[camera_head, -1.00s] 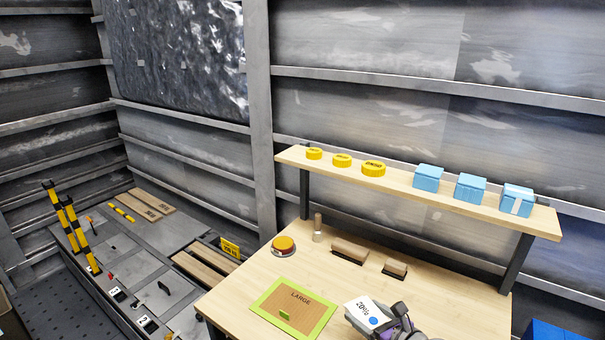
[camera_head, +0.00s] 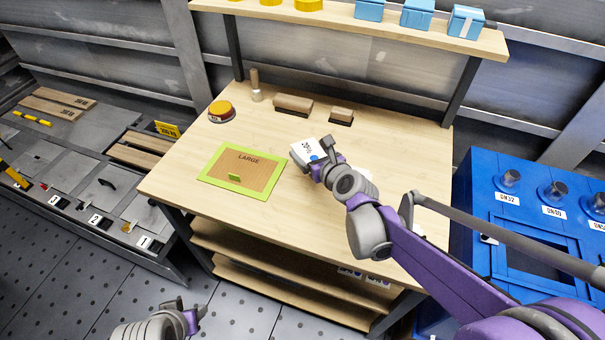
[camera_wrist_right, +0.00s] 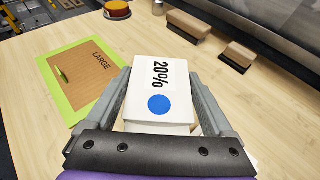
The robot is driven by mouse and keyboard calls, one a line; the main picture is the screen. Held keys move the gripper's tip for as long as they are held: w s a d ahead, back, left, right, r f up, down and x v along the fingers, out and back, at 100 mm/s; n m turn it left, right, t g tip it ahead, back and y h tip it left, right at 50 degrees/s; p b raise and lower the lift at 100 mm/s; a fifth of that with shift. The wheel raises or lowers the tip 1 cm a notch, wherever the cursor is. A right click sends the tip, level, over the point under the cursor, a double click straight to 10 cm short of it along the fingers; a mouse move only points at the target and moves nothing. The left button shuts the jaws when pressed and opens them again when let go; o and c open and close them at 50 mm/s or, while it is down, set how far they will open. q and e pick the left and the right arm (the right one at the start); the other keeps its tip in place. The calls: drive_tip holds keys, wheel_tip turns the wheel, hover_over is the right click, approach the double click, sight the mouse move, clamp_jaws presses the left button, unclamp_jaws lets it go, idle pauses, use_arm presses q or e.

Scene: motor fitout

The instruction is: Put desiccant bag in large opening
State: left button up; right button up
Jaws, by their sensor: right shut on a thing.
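The white desiccant bag (camera_head: 305,151), marked "20%" with a blue dot, is in my right gripper (camera_head: 318,160), above the wooden tabletop. In the right wrist view the bag (camera_wrist_right: 158,90) sits between the two grey fingers of my right gripper (camera_wrist_right: 160,105), label facing up. My left gripper (camera_head: 188,310) is low at the bottom of the head view, away from the table; its fingers look apart and empty.
An orange-topped button (camera_head: 221,110) and two brushes (camera_head: 293,103) stand farther back. A shelf (camera_head: 340,18) with yellow caps and blue boxes spans the rear. Capped ports (camera_head: 508,180) top the cabinet.

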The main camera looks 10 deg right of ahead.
wheel_tip(320, 180, down, 8)
drive_tip(key=shift+r+b, duration=0.1)
drive_tip(key=shift+b, duration=0.6)
drive_tip(key=o, duration=1.1)
drive_tip(key=shift+f, duration=0.25)
drive_tip(key=shift+o, duration=0.7)
drive_tip(key=shift+r, duration=0.15)
